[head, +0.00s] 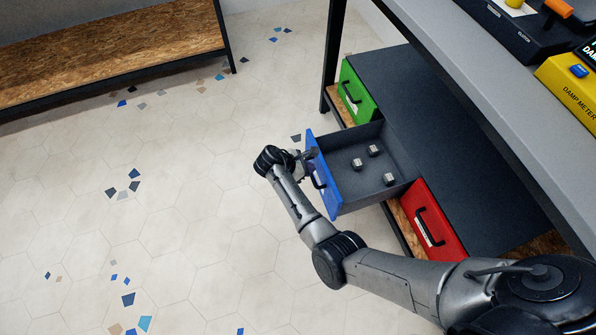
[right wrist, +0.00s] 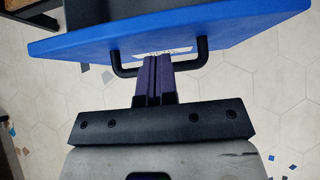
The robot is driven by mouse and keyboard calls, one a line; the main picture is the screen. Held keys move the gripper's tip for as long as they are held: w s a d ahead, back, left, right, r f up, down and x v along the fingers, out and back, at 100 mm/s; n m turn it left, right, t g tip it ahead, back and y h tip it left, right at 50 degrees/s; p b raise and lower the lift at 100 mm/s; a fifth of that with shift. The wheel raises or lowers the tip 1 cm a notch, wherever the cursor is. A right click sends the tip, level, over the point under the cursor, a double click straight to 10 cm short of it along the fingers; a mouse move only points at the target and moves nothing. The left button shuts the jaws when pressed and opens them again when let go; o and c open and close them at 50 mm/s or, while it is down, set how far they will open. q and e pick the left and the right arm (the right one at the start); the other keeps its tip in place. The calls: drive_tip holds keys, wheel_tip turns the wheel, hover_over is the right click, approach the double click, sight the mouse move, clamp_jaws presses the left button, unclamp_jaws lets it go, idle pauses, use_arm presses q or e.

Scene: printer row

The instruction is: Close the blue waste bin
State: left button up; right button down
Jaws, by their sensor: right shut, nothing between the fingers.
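The blue waste bin (head: 332,196) is a drawer pulled out from under the bench. Its open dark tray holds several small grey metal pieces. Its blue front with a black bar handle also shows in the right wrist view (right wrist: 250,24). My right gripper (head: 302,158) is at the outer face of that front, close to the handle (head: 318,180). In the right wrist view its two fingers (right wrist: 157,62) are together and empty, overlapping the middle of the handle. I cannot tell whether they touch the handle or the front. My left gripper is not in view.
A green bin (head: 359,93) and a red bin (head: 434,222) flank the blue one, both shut in the dark cabinet. A grey bench top (head: 470,60) with a yellow damp meter (head: 570,88) overhangs them. The tiled floor at left is clear up to a wooden shelf (head: 110,52).

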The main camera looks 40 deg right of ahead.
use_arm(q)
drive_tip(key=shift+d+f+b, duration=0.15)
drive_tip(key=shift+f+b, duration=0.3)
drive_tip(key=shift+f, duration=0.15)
use_arm(e)
drive_tip(key=shift+s+d, duration=0.2)
drive_tip(key=shift+d, duration=0.35)
drive_tip(key=shift+s+d, duration=0.15)
drive_tip(key=shift+d, duration=0.4)
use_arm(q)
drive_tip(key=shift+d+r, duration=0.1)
use_arm(e)
drive_tip(key=shift+r, duration=0.1)
